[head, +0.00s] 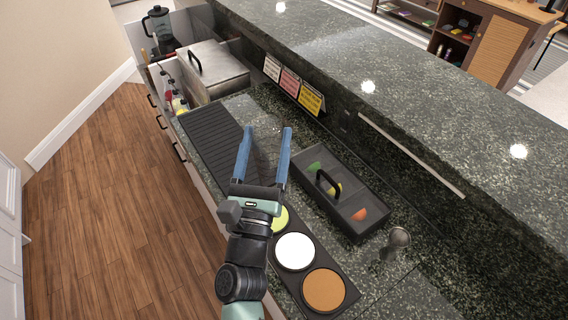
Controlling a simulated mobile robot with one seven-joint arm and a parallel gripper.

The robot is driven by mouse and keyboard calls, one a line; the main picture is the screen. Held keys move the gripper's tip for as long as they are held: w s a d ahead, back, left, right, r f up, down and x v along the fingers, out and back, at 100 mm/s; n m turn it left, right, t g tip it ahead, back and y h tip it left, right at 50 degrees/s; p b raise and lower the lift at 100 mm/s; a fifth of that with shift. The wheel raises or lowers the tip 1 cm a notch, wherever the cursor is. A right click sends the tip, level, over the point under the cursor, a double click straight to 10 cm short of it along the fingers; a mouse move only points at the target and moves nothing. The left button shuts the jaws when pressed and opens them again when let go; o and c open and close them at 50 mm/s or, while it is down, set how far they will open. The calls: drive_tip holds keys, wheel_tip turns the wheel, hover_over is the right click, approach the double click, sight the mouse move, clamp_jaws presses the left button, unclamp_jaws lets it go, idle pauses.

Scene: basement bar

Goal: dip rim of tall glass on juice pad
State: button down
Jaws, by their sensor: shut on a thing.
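My gripper (265,133) has two long blue fingers and reaches over the counter, between the ribbed black mat and the garnish box. Its fingers hold a clear thing, taken to be the tall glass (265,146); only faint traces of it show, so its tilt and rim cannot be made out. The black rimming tray (272,262) lies on the counter nearer to me. Its yellow-green pad, which looks like the juice pad (281,218), is partly hidden by my gripper and arm. A white pad (294,251) and a brown pad (324,290) show fully.
A dark garnish box (370,223) with a black handle and fruit slices stands right of my gripper. A metal cup-like item (398,238) stands nearby. The ribbed mat (208,139) lies left, before a steel lidded bin (207,72). A raised granite ledge (430,125) bounds the right.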

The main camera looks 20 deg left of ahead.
sight(263, 173)
drive_tip(key=shift+m, duration=0.6)
drive_tip(key=f+b, duration=0.3)
drive_tip(key=f, duration=0.1)
drive_tip(key=shift+s+a, duration=0.3)
drive_tip(key=shift+s, duration=0.05)
drive_tip(key=shift+w+d+f+h, duration=0.15)
drive_tip(key=shift+f+h, duration=0.1)
drive_tip(key=shift+h, duration=0.15)
drive_tip(key=shift+f+b, duration=0.7)
drive_tip(key=shift+b, duration=0.1)
wheel_tip(263, 173, down, 5)
drive_tip(key=b, duration=0.4)
drive_tip(key=f+b, duration=0.1)
drive_tip(key=b, duration=0.1)
drive_tip(key=shift+f+b, duration=0.4)
drive_tip(key=shift+f+b, duration=0.45)
drive_tip(key=shift+b, duration=0.1)
wheel_tip(263, 173, up, 8)
drive_tip(key=p, duration=0.7)
drive_tip(key=shift+r, duration=0.2)
